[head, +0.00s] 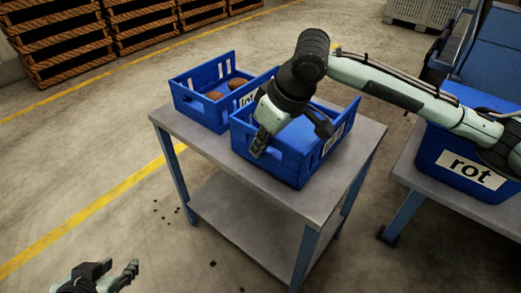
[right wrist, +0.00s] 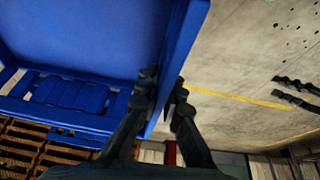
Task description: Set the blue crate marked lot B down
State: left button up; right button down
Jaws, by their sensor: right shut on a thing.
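A blue crate (head: 272,170) is at the front of the grey table, upright and apparently empty. A white label shows on its right end; I cannot read its lot letter. My right gripper (head: 262,140) reaches over it and is shut on its near left wall. The right wrist view shows the fingers (right wrist: 163,100) on either side of the crate wall (right wrist: 180,45). I cannot tell whether the crate's underside touches the tabletop. My left gripper (head: 112,273) is open and empty at the bottom left, over the floor, away from the table.
A second blue crate (head: 200,112) with several potatoes stands behind on the grey table (head: 315,205); its label is partly hidden. A blue bin marked rot (head: 440,165) stands on a bench at the right. Wooden crates (head: 60,50) are stacked at the back left.

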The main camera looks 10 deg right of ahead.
jog(key=shift+f, duration=0.6)
pick_arm(q)
jog(key=shift+w+d+r+t+h, duration=0.3)
jog(key=shift+w+d+r+t, duration=0.1)
jog(key=shift+w+d, duration=0.15)
pick_arm(e)
jog(key=shift+f, duration=0.1)
jog(key=c, duration=1.7)
grip_release()
pick_arm(q)
jog(key=shift+s+a+f, duration=0.25)
jog(key=shift+s+a, duration=0.05)
